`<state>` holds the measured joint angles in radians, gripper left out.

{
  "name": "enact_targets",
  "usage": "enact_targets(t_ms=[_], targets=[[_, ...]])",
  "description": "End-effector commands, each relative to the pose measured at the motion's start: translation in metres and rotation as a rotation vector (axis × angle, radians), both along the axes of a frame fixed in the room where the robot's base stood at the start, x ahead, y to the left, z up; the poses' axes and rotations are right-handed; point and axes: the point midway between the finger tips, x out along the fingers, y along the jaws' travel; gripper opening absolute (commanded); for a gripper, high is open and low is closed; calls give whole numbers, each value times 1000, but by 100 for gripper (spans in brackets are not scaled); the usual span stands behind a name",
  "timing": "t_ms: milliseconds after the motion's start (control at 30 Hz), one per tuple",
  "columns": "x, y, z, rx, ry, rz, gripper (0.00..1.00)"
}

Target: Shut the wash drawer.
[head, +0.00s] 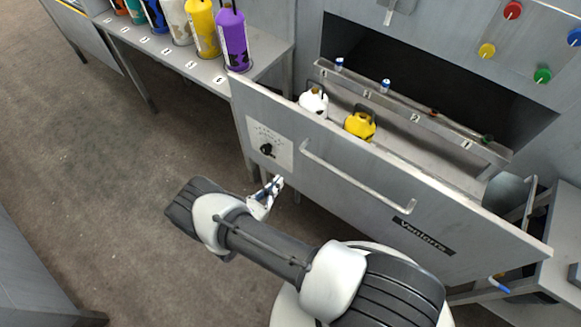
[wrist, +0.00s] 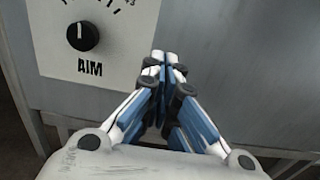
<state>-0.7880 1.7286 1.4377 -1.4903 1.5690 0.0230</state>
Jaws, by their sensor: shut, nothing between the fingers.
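The wash drawer (head: 365,190) is pulled out from the grey machine, its front panel facing me. A long bar handle (head: 355,178) runs across it, with a label plate at the lower right. An AIM dial (head: 267,149) sits on its left end; the dial also shows in the wrist view (wrist: 83,36) at the upper left. Inside the drawer stand a white jug (head: 314,101) and a yellow jug (head: 360,125). My gripper (head: 277,183) is shut and empty, close to the lower left of the drawer front, below the dial. In the wrist view its fingertips (wrist: 164,58) point at the panel; contact cannot be told.
A grey bench (head: 270,60) at the upper left holds several coloured cylinders, a purple one (head: 233,40) nearest the drawer. Coloured buttons (head: 543,75) are at the upper right. A grey cart (head: 562,240) stands at the right. The floor (head: 110,170) at left is clear.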

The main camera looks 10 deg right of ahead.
Motion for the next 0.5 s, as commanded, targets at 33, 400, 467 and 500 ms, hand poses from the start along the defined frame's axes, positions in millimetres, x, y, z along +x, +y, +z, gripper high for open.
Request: enact_targets(t_ms=[33,400,467,500], targets=[[7,-10,0,0,0,-6,0],[47,-56,0,1,-2,-3,0],[50,-59,0,1,-2,-2,0],[52,-61,0,1,-2,-1,0]])
